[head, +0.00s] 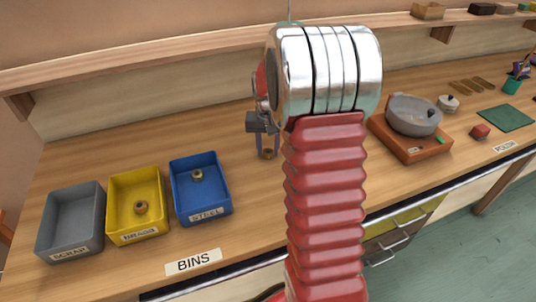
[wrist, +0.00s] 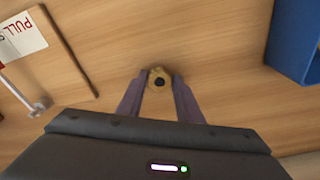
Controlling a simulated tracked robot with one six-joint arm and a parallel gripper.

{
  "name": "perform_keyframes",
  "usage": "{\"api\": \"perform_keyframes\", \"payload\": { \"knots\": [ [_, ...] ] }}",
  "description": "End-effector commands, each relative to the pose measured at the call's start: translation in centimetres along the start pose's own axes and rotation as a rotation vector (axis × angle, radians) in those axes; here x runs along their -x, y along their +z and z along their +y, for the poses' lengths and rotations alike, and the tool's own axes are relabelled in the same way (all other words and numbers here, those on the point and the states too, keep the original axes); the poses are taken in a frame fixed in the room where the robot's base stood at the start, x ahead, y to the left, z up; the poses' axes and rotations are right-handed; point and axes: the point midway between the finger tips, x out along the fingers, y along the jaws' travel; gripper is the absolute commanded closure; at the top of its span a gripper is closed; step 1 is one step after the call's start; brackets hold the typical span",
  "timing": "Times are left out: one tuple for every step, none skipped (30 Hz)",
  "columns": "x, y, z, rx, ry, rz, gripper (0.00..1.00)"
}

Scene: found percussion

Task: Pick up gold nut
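The gold nut (wrist: 158,78) sits between the tips of my gripper's two fingers (wrist: 159,84) in the wrist view, its dark hole facing the camera. The fingers stand apart, one on each side of the nut, with little or no space beside it. I cannot tell whether they press on it. In the head view the nut (head: 268,154) shows low between the fingers of my gripper (head: 268,150), over the wooden bench (head: 105,150) right of the blue bin. Whether it rests on the wood is unclear. My arm hides part of the bench.
Left on the bench are a grey SCRAP bin (head: 75,190), a yellow bin (head: 137,180) and a blue STEEL bin (head: 192,160); the last two each hold a nut. A pot (head: 414,115) on an orange base stands right. A PULL sign (wrist: 20,38) shows in the wrist view.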

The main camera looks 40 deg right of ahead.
Motion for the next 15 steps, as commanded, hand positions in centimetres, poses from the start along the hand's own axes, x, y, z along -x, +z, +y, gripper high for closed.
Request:
{"api": "perform_keyframes", "payload": {
  "knots": [
    [0.01, 0.0, 0.01, 0.0, 0.0, 0.0, 0.71],
    [0.01, 0.0, 0.01, 0.0, 0.0, 0.0, 0.73],
    [0.0, 0.0, 0.01, 0.0, 0.0, 0.0, 0.76],
    [0.0, 0.0, 0.01, 0.0, 0.0, 0.0, 0.78],
    [0.0, 0.0, 0.02, 0.0, 0.0, 0.0, 0.8],
    [0.0, 0.0, 0.02, 0.0, 0.0, 0.0, 0.83],
    [0.0, 0.0, 0.02, 0.0, 0.0, 0.0, 0.85],
    [0.0, 0.0, 0.02, 0.0, 0.0, 0.0, 0.88],
    [0.0, 0.0, 0.02, 0.0, 0.0, 0.0, 0.9],
    [0.0, 0.0, 0.02, 0.0, 0.0, 0.0, 0.92],
    [0.0, 0.0, 0.03, -0.001, 0.0, 0.0, 0.95],
    [0.0, 0.0, 0.03, -0.001, 0.0, 0.0, 0.97],
    [0.02, -0.02, 0.03, -0.001, 0.0, 0.0, 0.97],
    [0.02, -0.02, 0.03, -0.001, 0.0, 0.0, 0.97],
    [0.02, -0.02, 0.03, -0.001, 0.0, 0.0, 0.97]
  ]
}}
